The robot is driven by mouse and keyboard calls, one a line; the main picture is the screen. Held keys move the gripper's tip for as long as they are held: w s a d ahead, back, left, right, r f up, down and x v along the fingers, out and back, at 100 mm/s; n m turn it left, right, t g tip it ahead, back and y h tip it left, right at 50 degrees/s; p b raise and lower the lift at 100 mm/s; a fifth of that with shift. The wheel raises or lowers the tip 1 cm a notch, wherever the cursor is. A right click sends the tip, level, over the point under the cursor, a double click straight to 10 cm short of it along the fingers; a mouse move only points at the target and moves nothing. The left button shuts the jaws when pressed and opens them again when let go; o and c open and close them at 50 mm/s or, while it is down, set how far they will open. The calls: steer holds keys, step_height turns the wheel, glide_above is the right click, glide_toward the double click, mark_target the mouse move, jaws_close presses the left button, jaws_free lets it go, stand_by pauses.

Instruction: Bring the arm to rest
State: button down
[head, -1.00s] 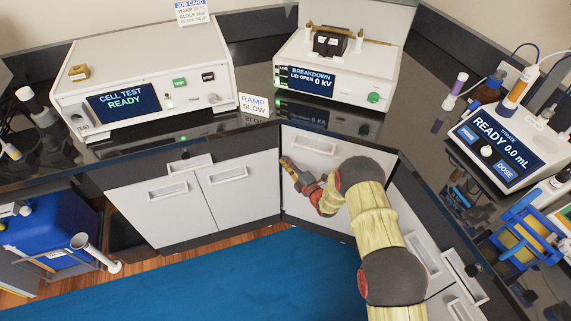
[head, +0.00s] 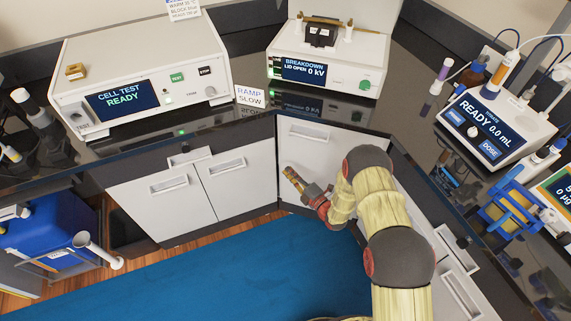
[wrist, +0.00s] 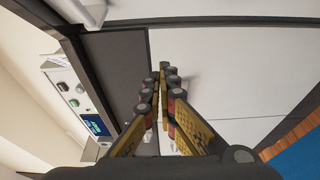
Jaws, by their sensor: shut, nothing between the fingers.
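My gripper (head: 291,176) is at the end of my arm, low in front of the white cabinet doors at the corner, below the counter top. Its fingers are shut together with nothing between them, and they also show closed in the wrist view (wrist: 163,85). My arm reaches up from the bottom right of the head view and bends to the left. The gripper appears apart from the cabinet door (head: 318,150) behind it, though the exact gap is hard to tell.
The cell test unit (head: 140,75) and the breakdown tester (head: 325,60), its lid open, stand on the dark counter. The titrator (head: 495,125) is at right. A blue container (head: 50,230) stands at lower left. The blue floor mat (head: 220,285) is clear.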

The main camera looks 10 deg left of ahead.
steer(key=shift+s+d, duration=0.3)
steer(key=shift+s, duration=0.1)
